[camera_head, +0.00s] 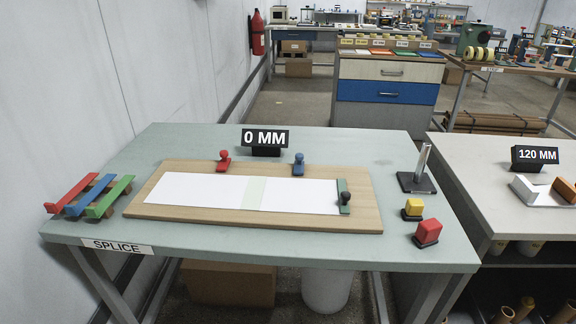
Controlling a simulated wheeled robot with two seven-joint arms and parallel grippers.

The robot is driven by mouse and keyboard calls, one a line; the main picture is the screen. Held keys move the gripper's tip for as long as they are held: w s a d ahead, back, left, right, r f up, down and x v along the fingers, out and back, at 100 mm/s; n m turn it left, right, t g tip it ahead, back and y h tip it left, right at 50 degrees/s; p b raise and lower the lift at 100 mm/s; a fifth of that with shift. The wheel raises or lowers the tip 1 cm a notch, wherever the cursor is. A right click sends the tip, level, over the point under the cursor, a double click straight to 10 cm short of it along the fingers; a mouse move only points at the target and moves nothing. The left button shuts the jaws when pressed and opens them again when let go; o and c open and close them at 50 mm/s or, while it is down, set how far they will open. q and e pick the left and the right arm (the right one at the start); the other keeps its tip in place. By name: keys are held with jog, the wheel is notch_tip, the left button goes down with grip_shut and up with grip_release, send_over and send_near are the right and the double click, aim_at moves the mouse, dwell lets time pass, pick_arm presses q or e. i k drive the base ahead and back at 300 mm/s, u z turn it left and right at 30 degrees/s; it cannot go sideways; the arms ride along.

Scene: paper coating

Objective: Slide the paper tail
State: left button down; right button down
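A white paper strip (195,189) lies flat on a wooden board (160,212) on the green-grey splice table. A pale green band (253,194) crosses the paper near its middle. Its right part, a white paper tail (305,194), reaches a green bar with a dark knob (344,197) at the right. A red knobbed clamp (223,161) and a blue knobbed clamp (298,164) stand along the board's back edge. A sign reading "0 MM" (265,139) stands behind the board. Neither of my grippers is in view.
Red, blue and green bars (88,194) lie at the table's left end. A metal post on a dark base (418,171), a yellow block (412,209) and a red block (428,232) stand at the right. A neighbouring table (500,170) carries a "120 MM" sign.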

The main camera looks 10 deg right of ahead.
aim_at(318, 196)
jog(key=u, duration=0.95)
jog(key=i, duration=0.35)
jog(key=z, duration=1.35)
